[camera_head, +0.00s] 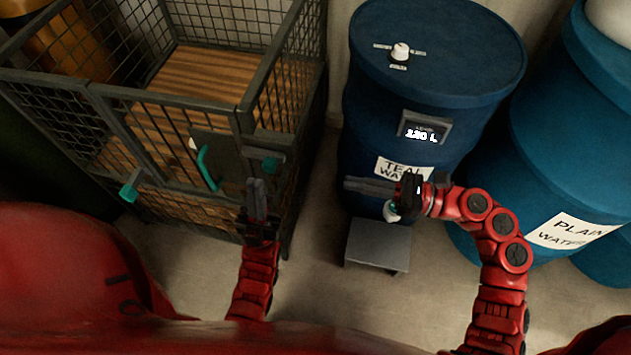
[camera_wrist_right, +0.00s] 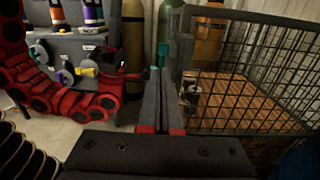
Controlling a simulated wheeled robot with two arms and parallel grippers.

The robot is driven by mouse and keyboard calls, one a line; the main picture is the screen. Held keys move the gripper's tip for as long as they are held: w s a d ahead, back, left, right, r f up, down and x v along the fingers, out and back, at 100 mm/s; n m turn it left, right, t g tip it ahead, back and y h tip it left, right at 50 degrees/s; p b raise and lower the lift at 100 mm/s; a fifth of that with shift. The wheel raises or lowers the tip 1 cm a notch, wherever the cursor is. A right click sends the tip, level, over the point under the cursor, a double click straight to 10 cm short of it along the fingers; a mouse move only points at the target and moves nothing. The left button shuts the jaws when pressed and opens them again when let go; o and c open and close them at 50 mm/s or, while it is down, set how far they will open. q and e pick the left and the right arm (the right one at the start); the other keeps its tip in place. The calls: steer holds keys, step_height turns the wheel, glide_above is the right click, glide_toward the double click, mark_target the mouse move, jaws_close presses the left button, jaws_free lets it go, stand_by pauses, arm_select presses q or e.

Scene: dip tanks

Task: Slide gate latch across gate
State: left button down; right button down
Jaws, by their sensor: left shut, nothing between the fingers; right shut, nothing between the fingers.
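A wire-mesh cage (camera_head: 170,92) with a wooden floor stands at the left in the head view. Its front gate side carries a dark plate with a bent teal handle (camera_head: 206,168). A teal knob (camera_head: 270,165) sits by a grey bracket at the front right corner; another teal piece (camera_head: 128,193) is at the front left. I cannot tell which piece is the latch. My left gripper (camera_head: 255,183) is shut and empty, in front of the right corner, just below the knob in the picture. My right gripper (camera_head: 350,184) is shut and empty, pointing left before the blue barrel, apart from the cage.
A blue barrel (camera_head: 440,60) with a display and a tap stands right of the cage, with a low grey stand (camera_head: 377,246) below. Another blue barrel (camera_head: 560,130) stands further right. Clear floor (camera_head: 318,200) lies between cage and stand. The right wrist view shows the cage mesh (camera_wrist_right: 250,105) at right.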

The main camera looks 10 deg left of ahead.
mark_target(276, 168)
steer(key=shift+w+d+f, duration=0.15)
steer(key=shift+d+f, duration=0.05)
steer(key=shift+a, duration=0.1)
steer(key=a+p, duration=0.1)
steer(key=a, duration=0.5)
steer(key=a+p, duration=0.2)
steer(key=a, duration=0.4)
steer(key=shift+w+a+r, duration=0.15)
steer(key=shift+w+a, duration=0.05)
steer(key=shift+a, duration=0.15)
steer(key=shift+a+p, duration=0.3)
steer(key=shift+a, duration=0.3)
